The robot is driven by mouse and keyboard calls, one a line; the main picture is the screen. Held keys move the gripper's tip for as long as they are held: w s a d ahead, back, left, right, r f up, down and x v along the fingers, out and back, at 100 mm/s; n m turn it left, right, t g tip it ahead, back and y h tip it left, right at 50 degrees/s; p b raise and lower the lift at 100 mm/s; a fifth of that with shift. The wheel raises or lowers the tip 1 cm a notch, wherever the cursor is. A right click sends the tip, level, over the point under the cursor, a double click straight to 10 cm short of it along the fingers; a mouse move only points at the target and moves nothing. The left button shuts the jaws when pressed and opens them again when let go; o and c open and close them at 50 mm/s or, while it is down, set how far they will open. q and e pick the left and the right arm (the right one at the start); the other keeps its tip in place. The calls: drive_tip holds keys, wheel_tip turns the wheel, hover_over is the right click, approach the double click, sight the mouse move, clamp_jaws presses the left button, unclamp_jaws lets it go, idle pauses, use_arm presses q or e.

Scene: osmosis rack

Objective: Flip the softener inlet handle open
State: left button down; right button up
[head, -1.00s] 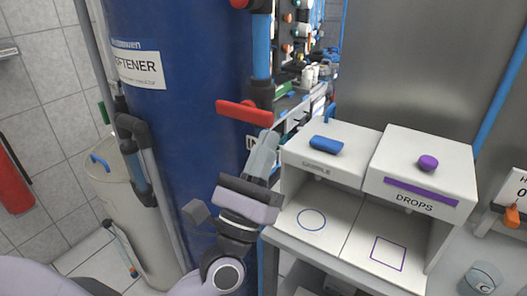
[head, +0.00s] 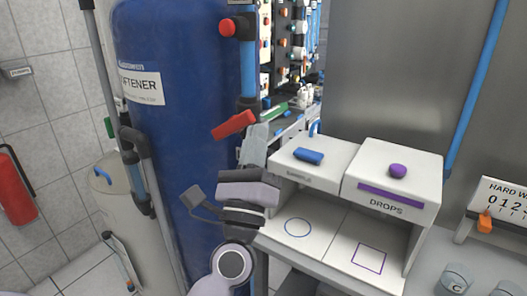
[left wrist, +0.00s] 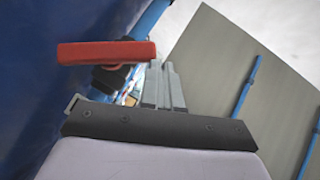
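The red softener inlet handle (head: 233,124) sits at the dark valve on the blue vertical pipe (head: 249,70), in front of the blue softener tank (head: 185,90). It slants in the head view, right end higher. It also shows in the left wrist view (left wrist: 105,52), left of the fingertips. My left gripper (head: 257,133) has its grey fingers together, pointing up, just below and right of the handle's right end. In the left wrist view the fingertips (left wrist: 160,68) are beside that end, with nothing visible between them. Whether they touch the handle is unclear. My right gripper is out of view.
A white stand with a blue-topped sample box (head: 309,156) and a purple-topped drops box (head: 398,170) is close on the right. A red knob (head: 227,27) juts out above the handle. A pale tank (head: 112,190) and grey pipes stand left of the softener.

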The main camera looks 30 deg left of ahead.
use_arm(q)
drive_tip(key=shift+w+a+r+p, duration=0.1)
drive_tip(key=shift+a+r+p, duration=0.2)
drive_tip(key=shift+r, duration=0.65)
drive_tip(key=shift+a+r+p, duration=0.15)
drive_tip(key=shift+r+p, duration=0.1)
drive_tip(key=shift+r, duration=0.65)
drive_tip(key=b, duration=0.4)
approach(251, 120)
drive_tip(key=shift+r, duration=1.3)
drive_tip(key=shift+w+d, duration=0.15)
drive_tip(key=shift+w, duration=0.1)
